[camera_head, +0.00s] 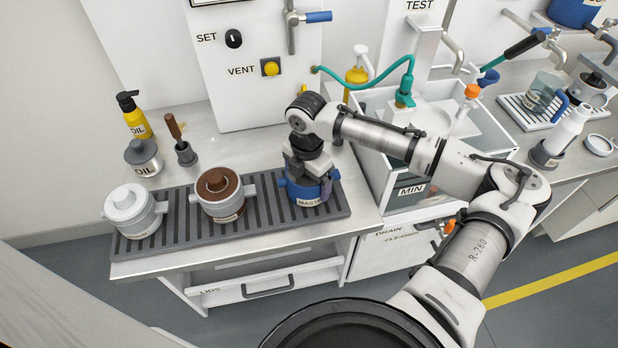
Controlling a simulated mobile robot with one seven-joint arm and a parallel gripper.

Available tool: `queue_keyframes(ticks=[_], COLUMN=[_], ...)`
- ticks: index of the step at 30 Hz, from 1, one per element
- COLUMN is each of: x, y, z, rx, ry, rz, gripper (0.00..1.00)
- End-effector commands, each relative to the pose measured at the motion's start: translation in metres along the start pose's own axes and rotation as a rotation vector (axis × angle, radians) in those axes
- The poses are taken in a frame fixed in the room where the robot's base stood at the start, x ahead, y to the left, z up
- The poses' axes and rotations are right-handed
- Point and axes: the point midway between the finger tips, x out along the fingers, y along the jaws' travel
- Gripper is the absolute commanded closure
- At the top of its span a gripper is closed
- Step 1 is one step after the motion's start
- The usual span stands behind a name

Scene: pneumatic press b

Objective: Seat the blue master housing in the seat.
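The blue master housing (309,202), with a label reading MASTER, is at the right end of the dark ribbed rack (178,208). It appears upright, with a blue lug on each side. My gripper (307,178) points down onto it from above, with its fingers at the top of the housing. The fingers overlap the housing, so I cannot tell whether they are closed on it or whether the housing touches the rack. I cannot make out the seat in this view.
A brown-topped housing (222,195) and a white one (133,212) stand to the left on the rack. Behind are oil bottles (134,117) and the white panel (255,100) with SET and VENT controls.

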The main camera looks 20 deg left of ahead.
Motion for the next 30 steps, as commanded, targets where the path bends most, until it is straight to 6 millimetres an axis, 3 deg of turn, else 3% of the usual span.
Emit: queue_keyframes(ticks=[1, 9, 30], x=[0.0, 0.0, -0.022], y=[0.0, 0.0, 0.0], z=[0.0, 0.0, 0.0], rx=[0.0, 0.0, 0.0], ry=[0.0, 0.0, 0.0], rz=[0.0, 0.0, 0.001], gripper=[0.14, 0.5, 0.5])
